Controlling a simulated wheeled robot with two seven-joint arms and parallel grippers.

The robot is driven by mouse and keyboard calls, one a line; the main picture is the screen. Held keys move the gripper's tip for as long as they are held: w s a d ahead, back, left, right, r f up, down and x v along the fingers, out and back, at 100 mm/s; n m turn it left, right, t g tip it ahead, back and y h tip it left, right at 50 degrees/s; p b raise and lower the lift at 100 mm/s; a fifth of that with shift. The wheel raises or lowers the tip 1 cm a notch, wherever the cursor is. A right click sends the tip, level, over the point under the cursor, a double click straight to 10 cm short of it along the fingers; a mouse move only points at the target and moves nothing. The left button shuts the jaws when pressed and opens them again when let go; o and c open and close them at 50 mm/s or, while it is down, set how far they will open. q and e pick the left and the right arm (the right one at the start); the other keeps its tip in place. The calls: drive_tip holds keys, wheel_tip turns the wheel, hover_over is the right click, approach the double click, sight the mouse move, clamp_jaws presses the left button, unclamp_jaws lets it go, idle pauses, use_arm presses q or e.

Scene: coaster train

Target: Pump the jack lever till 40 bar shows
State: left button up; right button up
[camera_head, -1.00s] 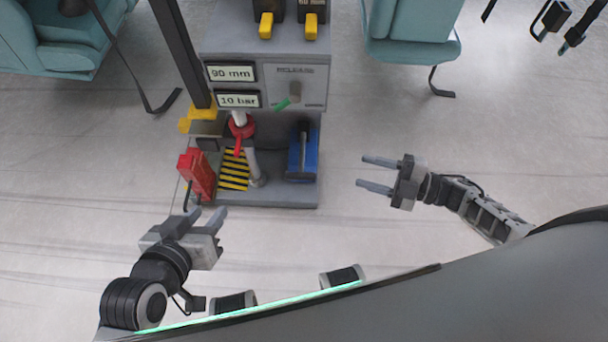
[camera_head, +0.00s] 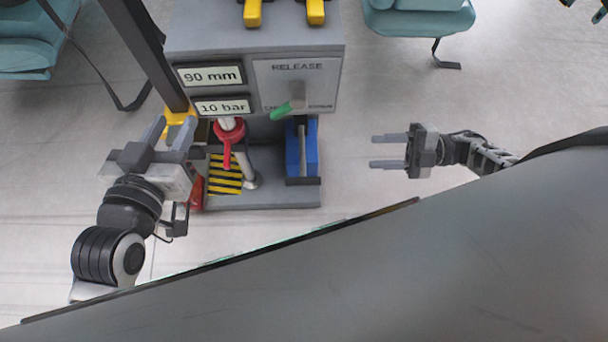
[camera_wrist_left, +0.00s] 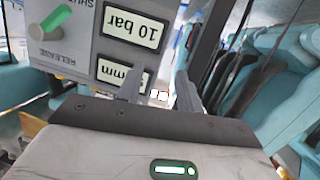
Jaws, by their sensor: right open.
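The grey machine panel (camera_head: 300,70) shows "90 mm" on its upper display (camera_head: 211,76) and "10 bar" on the lower display (camera_head: 223,107). Below it are a red handle (camera_head: 229,135) on a pale post and a blue block with a grey upright bar (camera_head: 302,150); I cannot tell which is the jack lever. My left gripper (camera_head: 174,125) is open and empty, left of the red handle. The left wrist view shows its fingers apart in front of the upside-down bar display (camera_wrist_left: 132,28). My right gripper (camera_head: 374,152) is open and empty, right of the blue block.
A green-tipped release knob (camera_head: 288,108) sits on the panel. A red box (camera_head: 196,190) is partly hidden behind my left gripper. A dark post (camera_head: 150,55) with a yellow foot stands left of the panel. Teal seats (camera_head: 420,18) flank the machine.

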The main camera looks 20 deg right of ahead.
wheel_tip(320, 180, down, 10)
drive_tip(key=b, duration=1.4)
approach(307, 181)
drive_tip(key=x, duration=0.5)
drive_tip(key=f+x, duration=0.1)
drive_tip(key=x, duration=0.2)
drive_tip(key=shift+w+a, duration=0.15)
drive_tip(key=shift+w, duration=0.1)
drive_tip(key=shift+w+a, duration=0.2)
drive_tip(key=shift+a, duration=0.35)
use_arm(q)
drive_tip(key=s+d+r+m+t+h, duration=0.2)
drive_tip(key=r+m+t+h, duration=0.3)
drive_tip(key=r+m+h, duration=0.3)
wheel_tip(307, 181, up, 2)
drive_tip(key=s+h, duration=0.1)
drive_tip(key=h, duration=0.2)
drive_tip(key=shift+s+d+r, duration=0.15)
drive_tip(key=shift+s+d, duration=0.05)
drive_tip(key=shift+d, duration=0.1)
use_arm(e)
drive_tip(key=shift+a, duration=0.15)
drive_tip(key=shift+c, duration=0.3)
clamp_jaws()
